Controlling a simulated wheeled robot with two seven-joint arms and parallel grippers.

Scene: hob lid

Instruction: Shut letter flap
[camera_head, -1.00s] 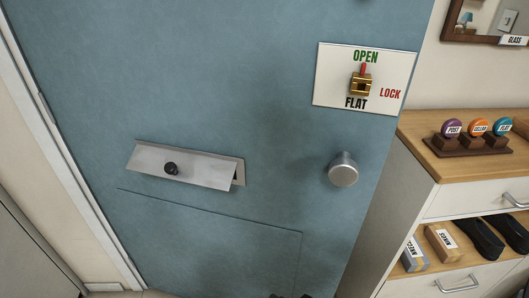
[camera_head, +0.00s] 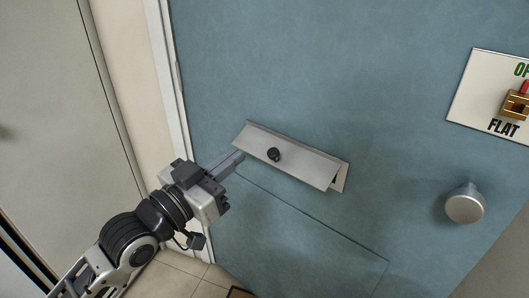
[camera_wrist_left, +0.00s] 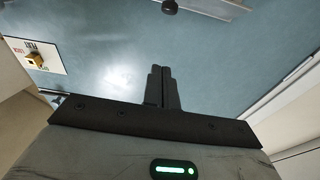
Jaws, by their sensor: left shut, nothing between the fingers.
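The letter flap (camera_head: 295,158) is a silver metal plate with a black knob (camera_head: 273,154), set in the blue door (camera_head: 300,60). Its lower edge stands out from the door, and a gap shows at its right end beside the frame. My left gripper (camera_head: 238,158) is shut and empty, just left of and below the flap's left end; I cannot tell if it touches. In the left wrist view the shut fingers (camera_wrist_left: 162,88) point toward the door, with the black knob (camera_wrist_left: 169,6) and part of the flap at the top edge. My right gripper is not in view.
A round metal door knob (camera_head: 464,204) sticks out to the right of the flap. A white sign (camera_head: 480,95) with a brass lock turn (camera_head: 514,104) is at the upper right. The white door frame (camera_head: 166,80) runs down on the left. The door around the flap is clear.

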